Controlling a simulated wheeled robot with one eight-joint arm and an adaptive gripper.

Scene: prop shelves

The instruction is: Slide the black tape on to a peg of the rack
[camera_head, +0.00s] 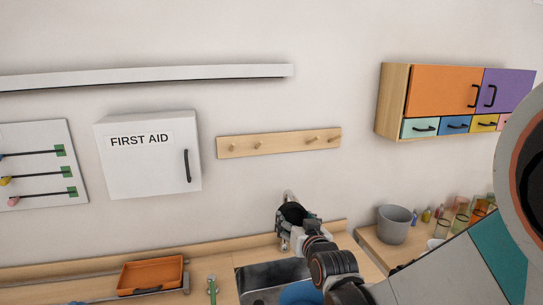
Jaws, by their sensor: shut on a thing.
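The rack is a pale wooden rail (285,144) on the wall in the head camera view, with several short wooden pegs pointing out from it. My gripper (289,208) is below the rack in the picture, in front of the wall and above the counter. It is shut on a dark round thing, which looks like the black tape (292,213). The gripper and wrist hide part of the tape, and its hole cannot be made out. The tape is apart from the pegs in the picture. No peg that I see carries anything.
A white first aid cabinet (148,157) hangs left of the rack, and a coloured drawer cabinet (440,92) hangs to its right. A long white shelf (150,76) is above. An orange tray (151,275) and a grey cup (394,224) stand below. The wall around the rack is clear.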

